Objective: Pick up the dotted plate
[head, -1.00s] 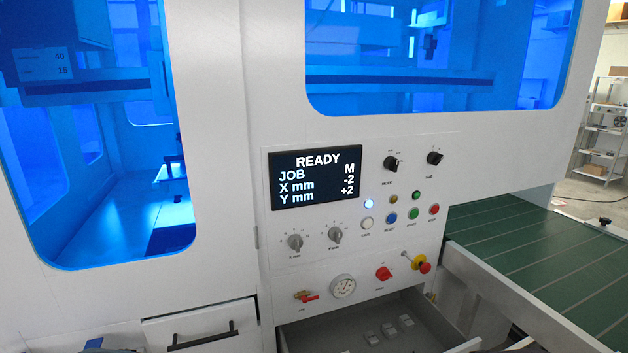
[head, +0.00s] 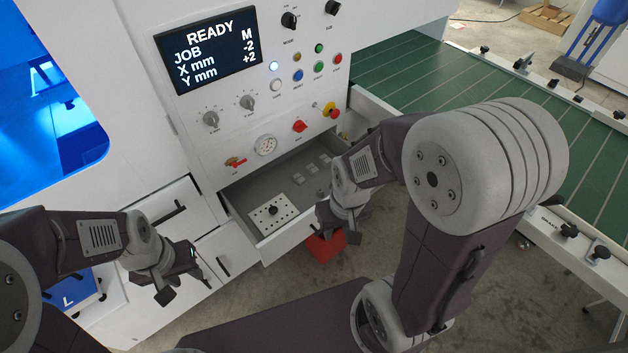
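The dotted plate (head: 262,222) is a white plate with dark dots and a black knob on top. It lies flat in the left part of the open grey drawer (head: 296,160) below the control panel. My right gripper (head: 336,226) is at the drawer's right front corner, to the right of the plate and apart from it. It looks open and empty. My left gripper (head: 184,288) is in front of the white drawer fronts, to the lower left of the plate. It is open and empty.
Several small light blocks (head: 312,167) sit in the right part of the drawer. A red box (head: 326,246) stands below it. A blue box marked L (head: 75,291) is at the lower left. The green conveyor (head: 440,75) runs along the right.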

